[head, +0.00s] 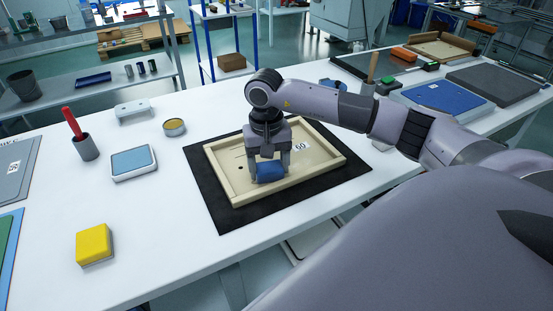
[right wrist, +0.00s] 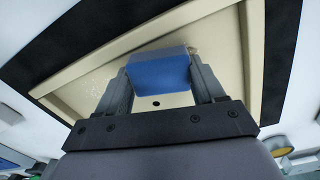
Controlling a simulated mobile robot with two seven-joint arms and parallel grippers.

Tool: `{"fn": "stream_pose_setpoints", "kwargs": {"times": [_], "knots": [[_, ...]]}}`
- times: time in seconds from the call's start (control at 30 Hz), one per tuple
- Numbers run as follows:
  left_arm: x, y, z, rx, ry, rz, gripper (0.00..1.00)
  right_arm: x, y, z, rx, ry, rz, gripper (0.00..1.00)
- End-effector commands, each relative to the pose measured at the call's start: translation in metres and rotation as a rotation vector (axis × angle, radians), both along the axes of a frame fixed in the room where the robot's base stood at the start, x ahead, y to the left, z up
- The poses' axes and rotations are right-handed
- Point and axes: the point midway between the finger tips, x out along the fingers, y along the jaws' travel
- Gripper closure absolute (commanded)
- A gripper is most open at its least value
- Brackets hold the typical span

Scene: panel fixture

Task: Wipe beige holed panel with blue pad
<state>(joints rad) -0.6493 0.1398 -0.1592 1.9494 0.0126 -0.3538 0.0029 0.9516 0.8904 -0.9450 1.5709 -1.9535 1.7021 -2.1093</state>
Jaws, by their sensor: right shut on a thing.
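The beige holed panel (head: 315,172) has a raised rim and a label reading 60, and lies on a black mat (head: 214,200) on the white table. My left gripper is not in view.
A yellow sponge (head: 94,243), a tray with a light blue pad (head: 133,162), a round tin (head: 174,127) and a cup with a red-handled tool (head: 85,147) stand left of the mat.

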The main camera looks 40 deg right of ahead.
Motion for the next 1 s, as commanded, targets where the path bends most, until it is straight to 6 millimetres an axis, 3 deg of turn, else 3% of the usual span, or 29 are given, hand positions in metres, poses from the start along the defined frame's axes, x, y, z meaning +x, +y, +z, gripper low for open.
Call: {"fn": "stream_pose_setpoints", "kwargs": {"times": [0.7, 1.0], "knots": [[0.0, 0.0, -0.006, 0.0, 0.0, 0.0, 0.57, 0.012, 0.045, -0.001, 0.0, -0.005, -0.002, 0.6], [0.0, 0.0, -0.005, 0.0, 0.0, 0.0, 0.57, 0.012, 0.047, -0.001, -0.001, -0.003, -0.004, 0.6]]}}
